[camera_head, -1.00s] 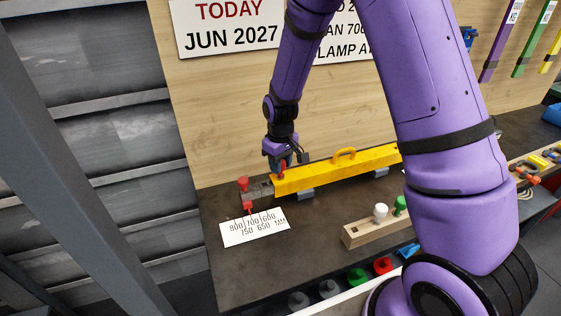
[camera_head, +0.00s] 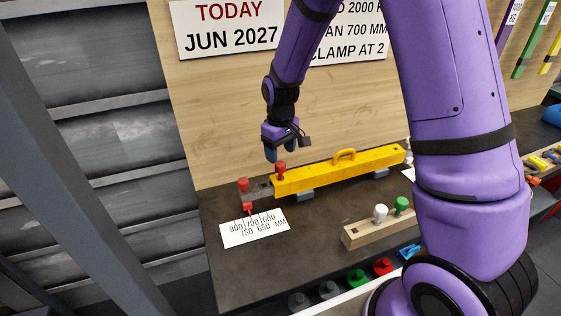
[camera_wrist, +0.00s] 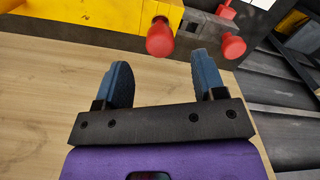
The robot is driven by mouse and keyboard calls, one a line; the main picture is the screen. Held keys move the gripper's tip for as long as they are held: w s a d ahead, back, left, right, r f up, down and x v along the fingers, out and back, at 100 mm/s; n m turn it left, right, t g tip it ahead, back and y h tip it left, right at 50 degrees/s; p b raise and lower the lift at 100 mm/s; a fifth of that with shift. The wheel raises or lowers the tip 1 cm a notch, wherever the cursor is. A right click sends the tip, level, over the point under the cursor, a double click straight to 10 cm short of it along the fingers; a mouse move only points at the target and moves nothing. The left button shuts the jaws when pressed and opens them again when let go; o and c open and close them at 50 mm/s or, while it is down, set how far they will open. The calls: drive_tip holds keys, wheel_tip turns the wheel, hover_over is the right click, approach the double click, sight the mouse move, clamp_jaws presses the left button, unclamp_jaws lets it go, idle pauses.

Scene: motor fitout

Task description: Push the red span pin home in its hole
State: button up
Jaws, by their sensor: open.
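The red span pin (camera_head: 281,168) stands upright in the left end of the yellow beam (camera_head: 325,172). Its round head and a short stretch of stem show above the beam; how deep it sits in its hole I cannot tell. In the wrist view the pin's head (camera_wrist: 160,40) lies just beyond and between my fingertips, apart from them. My gripper (camera_head: 277,153) is open and empty, just above the pin; its two blue fingers also show in the wrist view (camera_wrist: 160,68). A second red knob (camera_head: 242,184) stands on the grey end block (camera_head: 259,190), left of the beam.
A white scale card (camera_head: 255,228) lies in front of the grey block, with a red pointer (camera_head: 248,208) at its edge. A wooden block (camera_head: 365,232) with a white and a green knob stands to the right. The wooden back wall is close behind the beam.

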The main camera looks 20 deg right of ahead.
drive_tip(key=shift+r, duration=2.7)
drive_tip(key=s+d+r+m+t, duration=0.1)
drive_tip(key=s+d+r, duration=0.1)
drive_tip(key=s+r, duration=0.5)
drive_tip(key=s+d+r+m+t, duration=0.1)
drive_tip(key=s+d+r+t, duration=0.1)
drive_tip(key=s+r, duration=0.5)
drive_tip(key=s+d+r+m+t, duration=0.1)
drive_tip(key=s+r, duration=0.3)
drive_tip(key=s, duration=0.3)
drive_tip(key=s+d+r+m+t, duration=0.1)
drive_tip(key=s+r, duration=0.3)
drive_tip(key=s, duration=0.4)
drive_tip(key=shift+s+d+m, duration=0.15)
drive_tip(key=shift+d+m, duration=0.25)
drive_tip(key=shift+d, duration=0.05)
